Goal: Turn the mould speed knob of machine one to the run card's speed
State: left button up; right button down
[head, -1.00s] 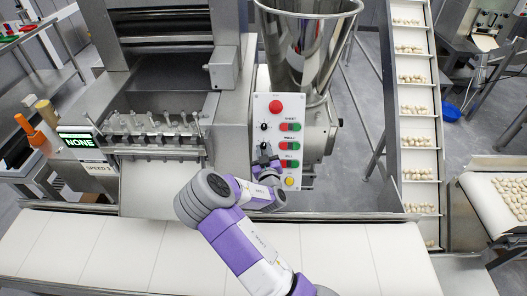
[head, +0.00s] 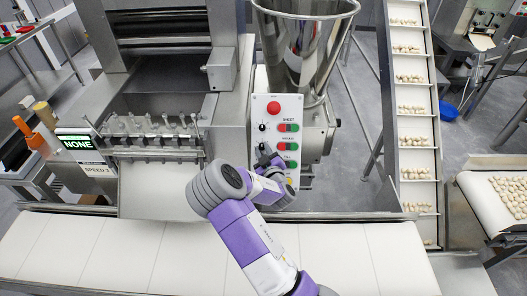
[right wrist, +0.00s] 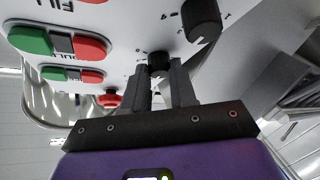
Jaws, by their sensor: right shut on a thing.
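My right gripper (head: 263,149) is at the control panel (head: 258,108) of the machine in the head view. In the right wrist view, which shows the panel upside down, my right gripper (right wrist: 160,80) is shut on a small black knob (right wrist: 158,59). This mould speed knob lines up with the button row labelled MOULD; its pointer is hidden. A larger-looking black knob (right wrist: 202,20) with dial marks lies beside it, clear of the fingers. A run card display (head: 78,143) at left reads NONE, with a SPEED line (head: 92,169) below whose digit is hard to read. My left gripper is out of view.
A red stop button (head: 274,107) and red and green buttons (head: 289,127) are on the panel. A steel hopper (head: 305,50) stands behind it. A white belt (head: 350,255) runs across the front, and an inclined conveyor (head: 413,125) with dough pieces rises at right.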

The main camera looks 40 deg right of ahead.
jog(key=c, duration=0.9)
grip_release()
jog(key=v, duration=0.7)
jog(key=shift+s, duration=0.25)
